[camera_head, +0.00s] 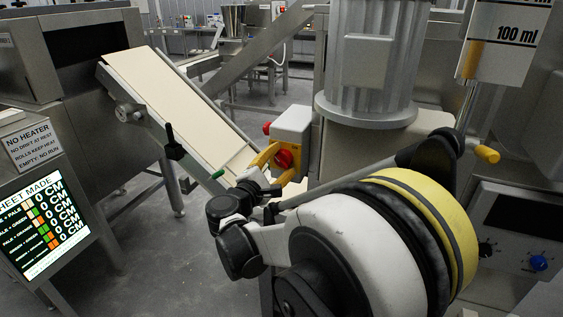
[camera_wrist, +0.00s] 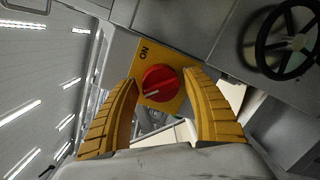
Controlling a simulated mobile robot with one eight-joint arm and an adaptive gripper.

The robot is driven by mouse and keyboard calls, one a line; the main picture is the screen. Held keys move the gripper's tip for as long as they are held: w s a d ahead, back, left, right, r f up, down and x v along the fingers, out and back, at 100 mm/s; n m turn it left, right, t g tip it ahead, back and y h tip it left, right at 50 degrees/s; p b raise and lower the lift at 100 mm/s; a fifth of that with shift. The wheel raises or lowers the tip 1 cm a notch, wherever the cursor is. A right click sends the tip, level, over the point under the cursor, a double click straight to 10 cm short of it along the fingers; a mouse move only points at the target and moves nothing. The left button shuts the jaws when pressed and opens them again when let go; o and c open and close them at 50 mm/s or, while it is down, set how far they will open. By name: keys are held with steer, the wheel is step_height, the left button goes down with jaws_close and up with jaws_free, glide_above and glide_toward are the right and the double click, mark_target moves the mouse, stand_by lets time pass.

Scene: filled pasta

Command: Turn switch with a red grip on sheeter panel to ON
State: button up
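The switch has a round red grip (camera_wrist: 159,83) on a yellow plate (camera_wrist: 174,102), with a white mark on the grip pointing to the lower left in the wrist view. In the head view the red grip (camera_head: 283,159) sits on a pale box (camera_head: 291,124). My gripper (camera_wrist: 160,77) has its yellow fingers spread on both sides of the grip, with visible gaps; contact is not seen. In the head view my gripper (camera_head: 275,166) is at the box, partly covering the grip.
A second red knob (camera_head: 267,128) sticks out from the box's left side. A black handwheel (camera_wrist: 287,40) is at the wrist view's upper right.

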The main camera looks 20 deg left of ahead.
steer(key=c, duration=0.7)
steer(key=shift+m, duration=0.3)
steer(key=shift+c, duration=0.2)
steer(key=m, duration=0.3)
steer(key=shift+m+p, duration=0.3)
steer(key=shift+p, duration=0.05)
steer(key=m, duration=0.4)
steer(key=shift+g+y, duration=0.3)
steer(key=shift+y, duration=0.1)
steer(key=m, duration=0.4)
steer(key=shift+y+p, duration=0.3)
steer(key=shift+p, duration=0.05)
steer(key=shift+f+m+y, duration=0.1)
steer(key=shift+m+y, duration=0.2)
steer(key=shift+m, duration=1.9)
